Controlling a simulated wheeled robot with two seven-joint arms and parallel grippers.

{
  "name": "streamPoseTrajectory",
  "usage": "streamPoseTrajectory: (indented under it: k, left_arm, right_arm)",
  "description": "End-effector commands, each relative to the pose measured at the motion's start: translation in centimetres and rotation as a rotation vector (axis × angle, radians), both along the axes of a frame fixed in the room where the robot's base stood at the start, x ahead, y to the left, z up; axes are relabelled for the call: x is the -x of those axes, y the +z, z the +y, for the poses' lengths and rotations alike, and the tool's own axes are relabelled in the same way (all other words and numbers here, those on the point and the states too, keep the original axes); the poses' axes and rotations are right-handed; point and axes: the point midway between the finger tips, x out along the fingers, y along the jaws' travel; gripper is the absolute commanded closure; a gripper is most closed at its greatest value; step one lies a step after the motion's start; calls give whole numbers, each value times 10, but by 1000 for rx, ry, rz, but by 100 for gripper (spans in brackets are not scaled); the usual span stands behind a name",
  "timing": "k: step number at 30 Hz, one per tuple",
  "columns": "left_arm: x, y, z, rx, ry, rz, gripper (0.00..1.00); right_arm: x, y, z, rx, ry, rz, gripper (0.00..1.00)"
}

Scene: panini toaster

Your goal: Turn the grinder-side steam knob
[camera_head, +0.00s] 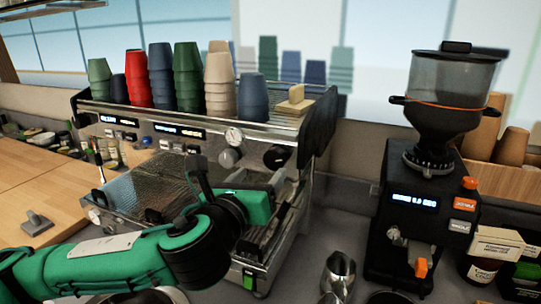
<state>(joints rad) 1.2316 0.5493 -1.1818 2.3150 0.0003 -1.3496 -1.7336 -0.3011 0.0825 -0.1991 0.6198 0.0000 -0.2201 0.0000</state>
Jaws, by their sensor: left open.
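The espresso machine (318,135) stands on the counter left of the grinder. A black round knob (277,156) sits at the right end of its front panel, on the grinder side. My left gripper (277,208) is in front of the machine's right end, below this knob and apart from it in the picture. It is open; its fingers are hard to make out against the metal. My green left arm hides part of the machine's lower front. My right gripper is not in view.
A black coffee grinder (425,190) with a clear hopper stands at the right. A steel pitcher (339,272) stands on the counter in front. Stacked cups (187,80) cover the machine's top. A tamper (36,223) rests on the wooden counter at the left.

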Motion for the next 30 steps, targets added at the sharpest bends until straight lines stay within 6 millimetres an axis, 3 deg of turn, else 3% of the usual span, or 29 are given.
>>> streamPoseTrajectory:
  k: [3,10,23,30]
  left_arm:
    - [-24,3,-9,1,2,3,36]
    - [-54,1,-20,1,2,3,36]
    - [-63,-1,-24,2,0,2,36]
    - [-63,0,-24,2,0,2,80]
  right_arm:
    - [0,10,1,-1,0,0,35]
    - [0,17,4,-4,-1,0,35]
    - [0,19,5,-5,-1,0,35]
    - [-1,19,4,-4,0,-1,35]
